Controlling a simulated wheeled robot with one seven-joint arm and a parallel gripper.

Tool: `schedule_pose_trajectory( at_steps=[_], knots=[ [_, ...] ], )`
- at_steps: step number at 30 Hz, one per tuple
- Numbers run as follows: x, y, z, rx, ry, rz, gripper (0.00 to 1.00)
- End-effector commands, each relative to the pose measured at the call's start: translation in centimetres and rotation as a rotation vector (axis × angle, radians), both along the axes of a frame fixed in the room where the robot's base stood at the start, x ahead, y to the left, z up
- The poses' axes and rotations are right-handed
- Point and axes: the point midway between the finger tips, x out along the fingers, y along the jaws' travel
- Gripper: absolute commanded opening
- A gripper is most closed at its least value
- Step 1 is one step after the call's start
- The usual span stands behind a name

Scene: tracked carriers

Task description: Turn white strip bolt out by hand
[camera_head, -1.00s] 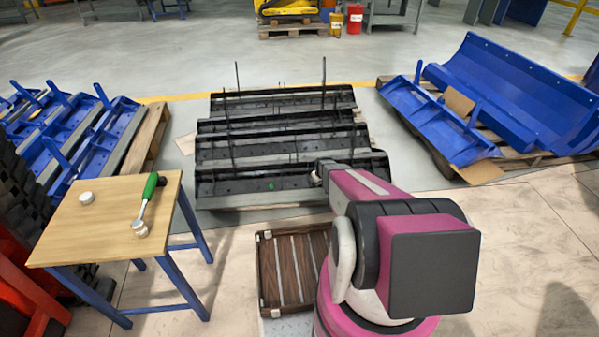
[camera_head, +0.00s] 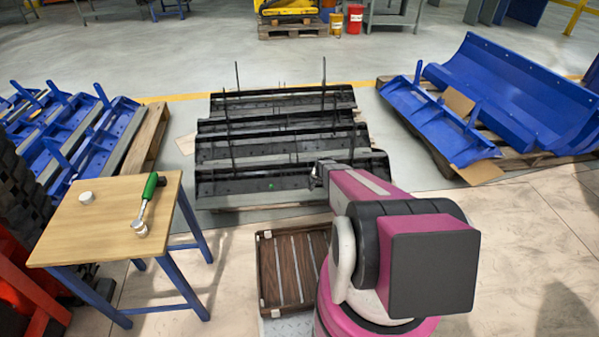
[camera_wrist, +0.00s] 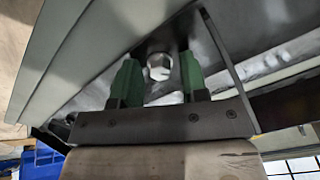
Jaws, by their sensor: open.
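In the wrist view a pale hex bolt head (camera_wrist: 160,66) sits on a dark metal face. The two green fingers of my gripper (camera_wrist: 160,72) stand open, one on each side of the bolt head, with gaps visible between finger and head. I cannot tell how far the fingertips reach past it. Pale strips (camera_wrist: 65,55) run diagonally on the left of the wrist view. In the head view my gripper (camera_head: 316,176) is at the front right end of the black carriers (camera_head: 240,182); its fingers and the bolt are too small or hidden there.
A wooden-topped table (camera_head: 90,225) at left holds a green-handled ratchet (camera_head: 147,200) and a small white round piece (camera_head: 87,198). A slatted brown crate (camera_head: 268,285) lies beside my base. Blue carriers (camera_head: 510,85) lie on pallets at right and left.

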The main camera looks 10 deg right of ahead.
Motion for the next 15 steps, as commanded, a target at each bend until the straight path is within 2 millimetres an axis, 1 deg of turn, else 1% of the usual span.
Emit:
schedule_pose_trajectory(
  at_steps=[6,8,9,10,15],
  knots=[
    [-0.02,0.0,0.08,-0.001,0.0,0.002,0.4],
    [-0.03,0.0,0.08,-0.001,0.0,0.002,0.21],
    [-0.03,0.0,0.08,-0.001,0.0,0.002,0.08],
    [-0.03,0.0,0.08,-0.001,0.0,0.002,0.0],
    [-0.03,0.0,0.08,-0.006,0.0,0.017,0.0]
  ],
)
